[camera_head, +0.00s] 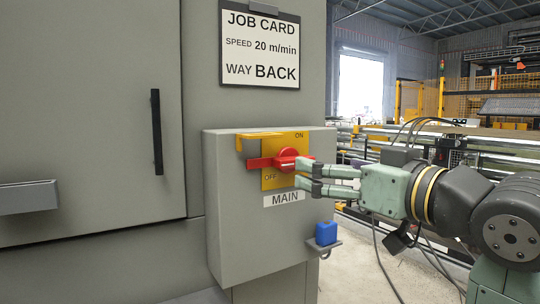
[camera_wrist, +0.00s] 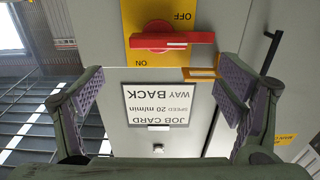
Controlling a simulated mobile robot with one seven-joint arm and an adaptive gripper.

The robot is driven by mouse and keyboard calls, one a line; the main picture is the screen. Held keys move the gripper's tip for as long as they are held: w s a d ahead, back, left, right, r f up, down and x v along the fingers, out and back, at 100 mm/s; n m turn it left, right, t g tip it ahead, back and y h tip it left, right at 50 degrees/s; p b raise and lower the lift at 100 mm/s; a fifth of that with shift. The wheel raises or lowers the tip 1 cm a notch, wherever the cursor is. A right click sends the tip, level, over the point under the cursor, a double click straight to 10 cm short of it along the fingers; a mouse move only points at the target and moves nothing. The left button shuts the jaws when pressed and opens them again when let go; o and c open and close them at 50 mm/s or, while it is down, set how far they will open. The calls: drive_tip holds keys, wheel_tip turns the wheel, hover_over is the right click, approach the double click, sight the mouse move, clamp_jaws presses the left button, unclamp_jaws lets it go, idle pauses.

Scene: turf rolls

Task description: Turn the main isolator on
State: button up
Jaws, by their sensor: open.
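The main isolator is a red rotary handle (camera_head: 288,160) on a yellow plate (camera_head: 271,181), with ON at the top and OFF at the bottom. The handle lies level across the plate, its bar reaching left. In the upside-down wrist view the red handle (camera_wrist: 178,39) is also level, with a pale line along its bar. My gripper (camera_head: 300,176) is open and empty, just right of the handle, its fingertips near the plate's right edge. In the wrist view the open fingers of my gripper (camera_wrist: 158,88) are wide apart, with the handle beyond them. Contact cannot be told.
The grey isolator box (camera_head: 228,230) carries a MAIN label (camera_head: 284,199) and a yellow bracket (camera_head: 259,137) at the plate's top left. A blue padlock-like block (camera_head: 326,233) sits on a small shelf at right. A job card (camera_head: 262,45) hangs above. A cabinet handle (camera_head: 157,131) stands left.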

sight(295, 157)
drive_tip(key=p+x, duration=0.2)
drive_tip(key=x, duration=0.8)
drive_tip(key=shift+w+a+f, duration=0.1)
drive_tip(key=shift+w+f, duration=0.05)
drive_tip(key=shift+w, duration=0.05)
drive_tip(key=shift+c, duration=0.4)
drive_tip(key=c, duration=1.1)
